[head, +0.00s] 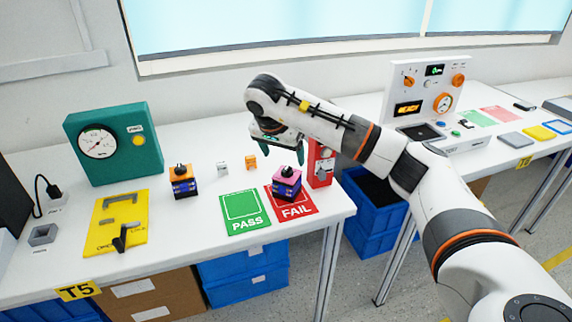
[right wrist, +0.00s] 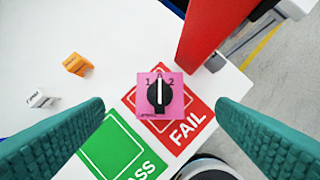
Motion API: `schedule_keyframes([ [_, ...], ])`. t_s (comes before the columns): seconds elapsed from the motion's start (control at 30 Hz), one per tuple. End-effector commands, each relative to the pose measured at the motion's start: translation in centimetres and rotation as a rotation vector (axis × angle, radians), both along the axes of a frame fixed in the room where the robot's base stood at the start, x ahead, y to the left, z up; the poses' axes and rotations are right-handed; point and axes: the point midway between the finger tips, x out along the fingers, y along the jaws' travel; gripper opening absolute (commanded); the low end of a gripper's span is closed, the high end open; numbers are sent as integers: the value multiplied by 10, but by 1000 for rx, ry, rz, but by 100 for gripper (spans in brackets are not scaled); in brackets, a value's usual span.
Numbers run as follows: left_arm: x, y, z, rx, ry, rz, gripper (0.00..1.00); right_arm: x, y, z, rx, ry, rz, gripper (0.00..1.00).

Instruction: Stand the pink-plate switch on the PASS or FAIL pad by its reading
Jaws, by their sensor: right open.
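The pink-plate switch (head: 287,184) stands upright on the red FAIL pad (head: 308,205). In the right wrist view its pink plate (right wrist: 180,82) faces me, and the white line on its black knob points up, between the 1 and the 2. The green PASS pad (head: 243,226) lies left of the FAIL pad and looks empty. My right gripper (head: 281,154) is open above the switch, apart from it. My left gripper is not in view.
A teal gauge box (head: 146,162) stands at the back left; its needle is too small to read. An orange-plate switch (head: 183,186) stands left of the pads. A yellow fixture (head: 104,238) lies front left. A red box (head: 314,165) stands close behind the FAIL pad.

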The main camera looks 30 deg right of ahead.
Motion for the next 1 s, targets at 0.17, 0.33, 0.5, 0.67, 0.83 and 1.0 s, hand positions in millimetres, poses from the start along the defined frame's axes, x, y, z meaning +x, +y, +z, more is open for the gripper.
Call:
schedule_keyframes([
  [0.17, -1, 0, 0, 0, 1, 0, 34, -4, 8, 22, 1, -1, 2, 80],
  [0.33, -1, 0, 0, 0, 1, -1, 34, -6, 10, 28, -1, 1, 1, 80],
  [0.5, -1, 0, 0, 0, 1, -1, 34, -6, 10, 28, -1, 1, 1, 80],
  [0.67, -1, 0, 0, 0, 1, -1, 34, -6, 10, 27, -1, 1, 1, 80],
  [0.83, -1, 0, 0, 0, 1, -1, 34, -6, 12, 26, 6, -1, 4, 80],
  [1.0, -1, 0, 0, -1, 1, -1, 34, -2, 58, -3, 162, -29, 67, 80],
])
